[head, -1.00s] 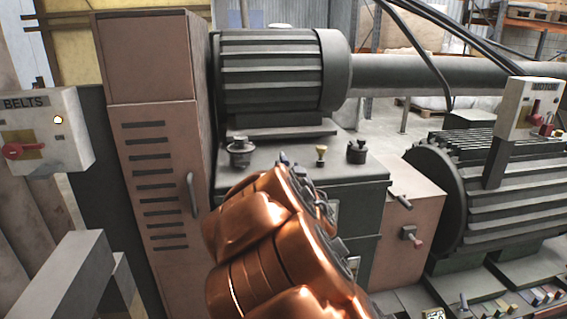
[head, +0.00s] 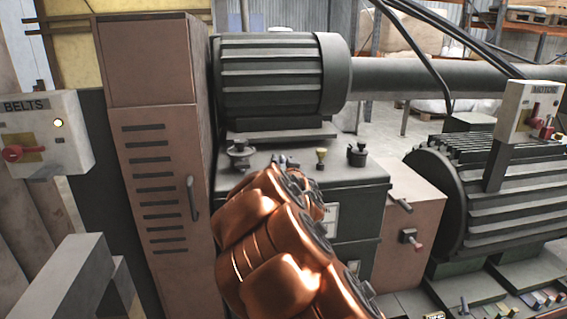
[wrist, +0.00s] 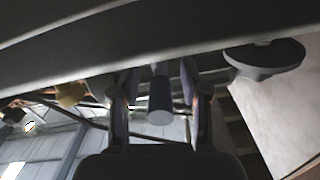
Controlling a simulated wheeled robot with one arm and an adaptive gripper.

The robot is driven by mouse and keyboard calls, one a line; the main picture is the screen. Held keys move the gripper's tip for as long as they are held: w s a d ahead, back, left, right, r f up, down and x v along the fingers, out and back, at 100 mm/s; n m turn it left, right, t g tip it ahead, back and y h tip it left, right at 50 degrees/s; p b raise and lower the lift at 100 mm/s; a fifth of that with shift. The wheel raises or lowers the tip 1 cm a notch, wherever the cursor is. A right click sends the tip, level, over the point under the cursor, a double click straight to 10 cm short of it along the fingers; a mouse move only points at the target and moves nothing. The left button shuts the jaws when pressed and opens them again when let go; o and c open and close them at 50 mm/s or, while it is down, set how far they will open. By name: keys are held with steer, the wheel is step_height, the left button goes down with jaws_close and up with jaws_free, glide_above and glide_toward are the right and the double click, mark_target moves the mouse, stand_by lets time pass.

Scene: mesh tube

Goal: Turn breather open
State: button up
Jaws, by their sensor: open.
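The wrist view appears upside down, with the dark machine top along its upper part. A blue-grey cylinder (wrist: 160,100), which looks like the breather, sticks out from it. My gripper (wrist: 160,80) is open, one finger on each side of the cylinder, with narrow gaps that look clear of it. In the head view the breather and gripper are mostly hidden behind my copper arm; only small dark parts show above the arm, at the gearbox (head: 345,183) top.
A dark round cap (head: 239,154) stands left on the gearbox top and shows in the wrist view (wrist: 265,58). A brass fitting (head: 320,158) and another dark cap (head: 357,153) stand right. A tall brown cabinet (head: 150,70) is left; a ribbed motor (head: 270,75) is behind.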

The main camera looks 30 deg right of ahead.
jaws_close()
stand_by(0.6)
